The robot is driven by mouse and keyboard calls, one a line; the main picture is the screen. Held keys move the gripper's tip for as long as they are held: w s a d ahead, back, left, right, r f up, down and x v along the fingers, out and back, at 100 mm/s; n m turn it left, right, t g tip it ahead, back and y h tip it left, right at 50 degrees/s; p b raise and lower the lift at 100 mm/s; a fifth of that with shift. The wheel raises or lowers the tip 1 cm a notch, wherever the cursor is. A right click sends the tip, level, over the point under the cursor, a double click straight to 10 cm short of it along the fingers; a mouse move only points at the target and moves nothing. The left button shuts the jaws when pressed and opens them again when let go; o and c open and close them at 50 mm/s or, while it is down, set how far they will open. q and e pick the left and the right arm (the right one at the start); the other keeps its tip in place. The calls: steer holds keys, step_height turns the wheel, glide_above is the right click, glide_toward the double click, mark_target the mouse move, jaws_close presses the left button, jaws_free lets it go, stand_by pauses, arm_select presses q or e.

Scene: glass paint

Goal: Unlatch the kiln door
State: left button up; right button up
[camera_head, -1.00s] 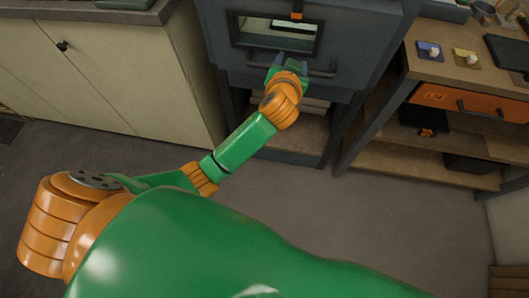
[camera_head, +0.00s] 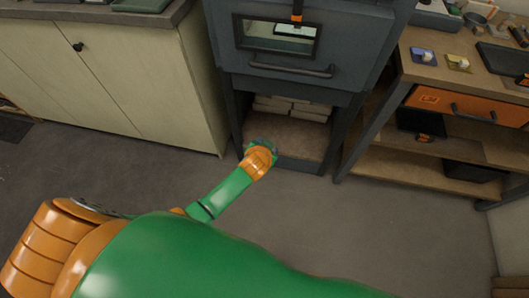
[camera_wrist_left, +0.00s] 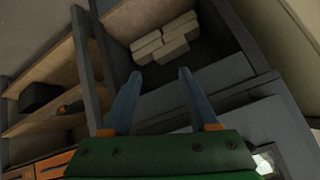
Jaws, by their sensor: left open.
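The dark grey kiln (camera_head: 350,65) stands at the top middle of the head view. Its door has a small lit window (camera_head: 275,35) and a horizontal bar handle (camera_head: 291,70) below it. A dark latch lever with an orange band (camera_head: 297,12) hangs at the window's top edge; its upper end is cut off. My left gripper (camera_head: 262,143) is in front of the open shelf below the kiln, well below the handle and apart from it. In the left wrist view its two blue fingers (camera_wrist_left: 160,73) are spread with nothing between them. My right gripper is out of view.
Pale bricks (camera_head: 292,106) lie in the shelf under the kiln; they also show in the wrist view (camera_wrist_left: 165,38). A cream cabinet (camera_head: 130,75) stands left. A wooden workbench with an orange drawer (camera_head: 465,103) stands right. Grey floor lies open in front.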

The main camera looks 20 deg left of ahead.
arm_select(q)
steer(key=shift+s+f, duration=0.35)
steer(key=shift+f, duration=0.1)
